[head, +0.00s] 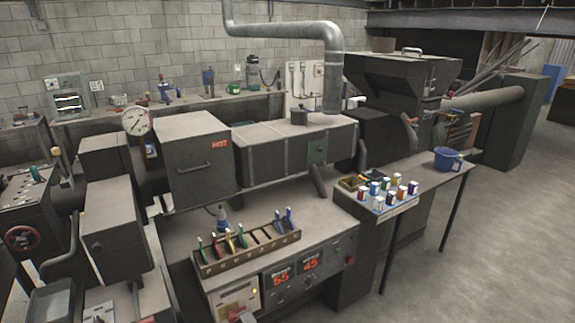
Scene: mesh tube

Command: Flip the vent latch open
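No part I can surely name as the vent latch shows. Any latch detail is too small to tell. Neither of my grippers is in view.
A tool rack (247,253) with several colored-handled tools stands on the front bench above red number displays. Several small cans (388,192) and a blue bucket (447,159) sit on a side table. A round gauge (137,121) stands at left. The floor at right is clear.

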